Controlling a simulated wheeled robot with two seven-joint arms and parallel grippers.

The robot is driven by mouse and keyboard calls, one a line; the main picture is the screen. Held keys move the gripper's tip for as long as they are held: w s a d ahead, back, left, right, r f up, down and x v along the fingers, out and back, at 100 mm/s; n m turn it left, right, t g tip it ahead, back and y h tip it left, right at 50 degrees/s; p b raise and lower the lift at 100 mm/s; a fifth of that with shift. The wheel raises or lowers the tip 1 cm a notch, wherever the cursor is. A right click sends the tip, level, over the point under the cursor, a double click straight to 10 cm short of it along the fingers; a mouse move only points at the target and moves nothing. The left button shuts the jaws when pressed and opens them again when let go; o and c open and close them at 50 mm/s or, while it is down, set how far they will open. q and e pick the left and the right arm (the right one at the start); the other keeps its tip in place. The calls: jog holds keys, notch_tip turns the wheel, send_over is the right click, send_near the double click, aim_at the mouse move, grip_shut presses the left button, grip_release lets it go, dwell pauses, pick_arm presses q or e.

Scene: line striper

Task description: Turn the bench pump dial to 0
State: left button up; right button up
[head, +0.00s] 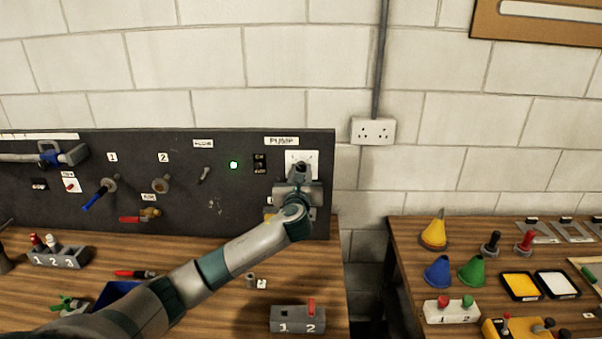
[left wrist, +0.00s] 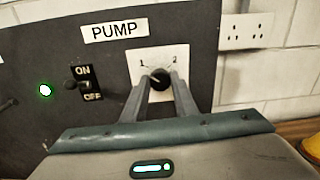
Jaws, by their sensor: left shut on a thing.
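The bench pump dial (left wrist: 160,78) is a small black knob on a white plate (left wrist: 137,60) marked 1 and 2, under the PUMP label (left wrist: 114,30) on the dark panel. Its pointer seems to lean up and left, toward the 1; no 0 mark is visible, and the plate's lower part is hidden by my fingers. My left gripper (left wrist: 160,84) is shut on the dial, one finger on each side. In the head view my left gripper (head: 300,176) reaches the panel's right end and covers most of the dial; the plate (head: 312,156) shows behind it. My right gripper is not in view.
An ON/OFF switch (left wrist: 84,85) and a lit green lamp (head: 234,165) are left of the dial. Valves and hooks fill the panel's left part. A grey block marked 1 and 2 (head: 297,326) stands on the bench below my arm. A gap separates the right-hand table (head: 408,262).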

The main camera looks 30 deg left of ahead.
pick_arm(q)
jog(key=n+b, duration=0.1)
jog(key=n, duration=0.3)
jog(key=shift+f+b, duration=0.1)
jog(key=shift+b, duration=0.25)
jog(key=n+b, duration=0.2)
jog(key=n, duration=0.2)
jog(key=shift+n, duration=0.4)
jog(key=n+b, duration=0.2)
jog(key=n, duration=0.2)
jog(key=shift+f+n, duration=0.1)
jog(key=shift+n, duration=0.2)
jog(key=n+b, duration=0.1)
jog(key=n, duration=0.3)
jog(key=shift+y, duration=0.4)
jog(key=shift+n, duration=0.3)
jog(key=o, duration=1.1)
jog(key=shift+c, duration=0.2)
jog(key=shift+a, duration=0.1)
jog(key=shift+s+b, duration=0.15)
jog(key=shift+b, duration=0.15)
